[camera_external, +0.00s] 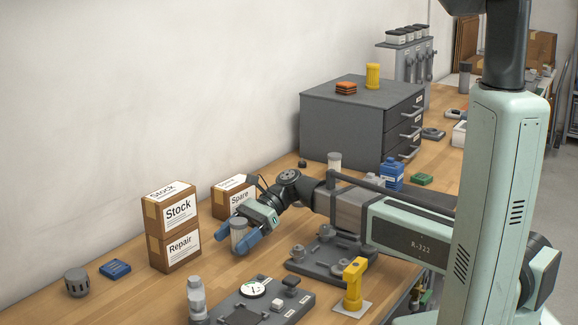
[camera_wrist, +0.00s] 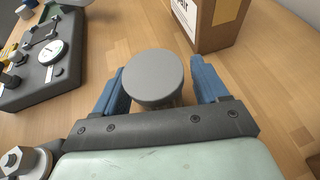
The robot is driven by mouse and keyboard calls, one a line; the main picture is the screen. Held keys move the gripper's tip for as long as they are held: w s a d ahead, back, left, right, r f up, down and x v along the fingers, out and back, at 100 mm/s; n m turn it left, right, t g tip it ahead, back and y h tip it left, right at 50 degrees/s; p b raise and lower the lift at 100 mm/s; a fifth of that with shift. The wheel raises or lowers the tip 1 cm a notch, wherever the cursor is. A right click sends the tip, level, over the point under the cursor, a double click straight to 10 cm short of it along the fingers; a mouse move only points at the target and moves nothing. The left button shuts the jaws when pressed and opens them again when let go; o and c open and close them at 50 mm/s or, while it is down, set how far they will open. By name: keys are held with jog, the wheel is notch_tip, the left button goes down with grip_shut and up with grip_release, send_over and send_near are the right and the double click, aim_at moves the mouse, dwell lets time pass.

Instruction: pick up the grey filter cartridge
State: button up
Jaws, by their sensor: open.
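A grey cylinder with a smooth round top, which looks like the grey filter cartridge (camera_external: 239,229), stands on the wooden bench beside the cardboard boxes. It also shows in the wrist view (camera_wrist: 153,78), upright between my blue fingers. My gripper (camera_external: 237,240) is open around it, with one finger on each side; it also shows in the wrist view (camera_wrist: 158,92). A gap shows at the right finger; the left finger is very close, and I cannot tell whether it touches. The cylinder's lower part is mostly hidden.
Stacked Stock and Repair boxes (camera_external: 174,228) and a Spare box (camera_external: 234,195) stand near the wall. A dark slotted cylinder (camera_external: 76,283) and a blue block (camera_external: 115,269) lie far left. Grey fixture plates (camera_external: 330,258) and a yellow post (camera_external: 354,283) stand at the front.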

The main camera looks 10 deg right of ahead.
jog(key=shift+s+a+f, duration=0.1)
jog(key=shift+a, duration=0.05)
jog(key=c, duration=1.1)
jog(key=shift+r, duration=5.1)
